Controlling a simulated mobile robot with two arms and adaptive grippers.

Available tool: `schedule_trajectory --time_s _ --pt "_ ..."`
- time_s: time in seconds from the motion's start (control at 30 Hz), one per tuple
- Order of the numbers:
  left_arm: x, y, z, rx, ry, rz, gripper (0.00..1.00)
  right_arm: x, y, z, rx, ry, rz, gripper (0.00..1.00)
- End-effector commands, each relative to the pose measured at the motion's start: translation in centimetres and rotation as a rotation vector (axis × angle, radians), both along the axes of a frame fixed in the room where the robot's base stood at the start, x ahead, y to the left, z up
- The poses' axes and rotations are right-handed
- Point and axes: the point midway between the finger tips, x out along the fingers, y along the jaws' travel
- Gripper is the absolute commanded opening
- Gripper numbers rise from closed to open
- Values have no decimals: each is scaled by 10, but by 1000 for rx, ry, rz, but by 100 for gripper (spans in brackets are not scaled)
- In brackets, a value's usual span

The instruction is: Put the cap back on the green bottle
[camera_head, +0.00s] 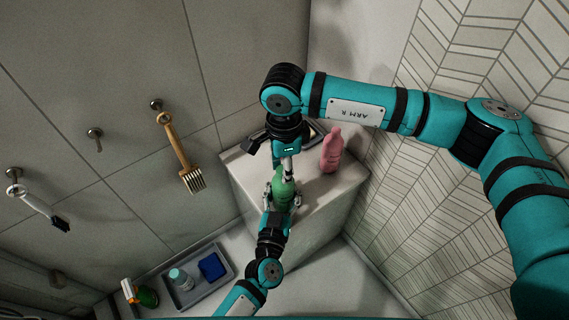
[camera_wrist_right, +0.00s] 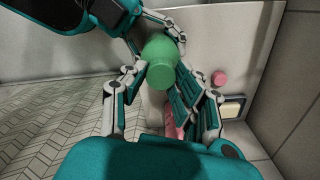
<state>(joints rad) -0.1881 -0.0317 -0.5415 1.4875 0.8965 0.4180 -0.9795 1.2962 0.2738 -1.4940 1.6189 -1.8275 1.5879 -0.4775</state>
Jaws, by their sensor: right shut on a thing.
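The green bottle (camera_head: 284,186) is over the top of the white cabinet, with my left gripper (camera_head: 282,199) coming from below, its fingers on both sides of the body. My right gripper (camera_head: 288,168) points down at the bottle's top and is shut. In the right wrist view the green bottle (camera_wrist_right: 160,49) is ahead of me. A lighter green round end, which looks like the cap (camera_wrist_right: 131,76), lies between my right fingers. The fingers hide much of the joint, so I cannot tell whether the cap is seated.
A pink bottle (camera_head: 331,152) stands close to the right of my right gripper on the white cabinet (camera_head: 240,172). Brushes hang on the left wall.

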Motion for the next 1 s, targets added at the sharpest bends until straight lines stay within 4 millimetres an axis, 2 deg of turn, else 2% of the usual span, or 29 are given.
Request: schedule_trajectory --time_s 0.17,0.3,0.43,0.47,0.63,0.9,1.0 --pt "-3 -4 0 6 -1 -8 0 6 0 2 4 -16 -35 0" --pt "-4 -5 0 7 -1 -10 0 6 -1 2 1 -16 -176 0" --pt "-4 -5 0 7 0 -11 0 6 -1 2 3 -17 -171 0" --pt "-4 -5 0 7 0 -11 0 6 -1 2 3 -17 -171 32" --pt "-4 -5 0 6 0 -11 0 5 -1 2 2 -14 -168 54" --pt "-2 -3 0 4 0 -6 0 3 -1 2 0 -10 -164 55" --pt "-2 -2 0 4 0 -5 0 4 0 7 0 -11 -164 55"
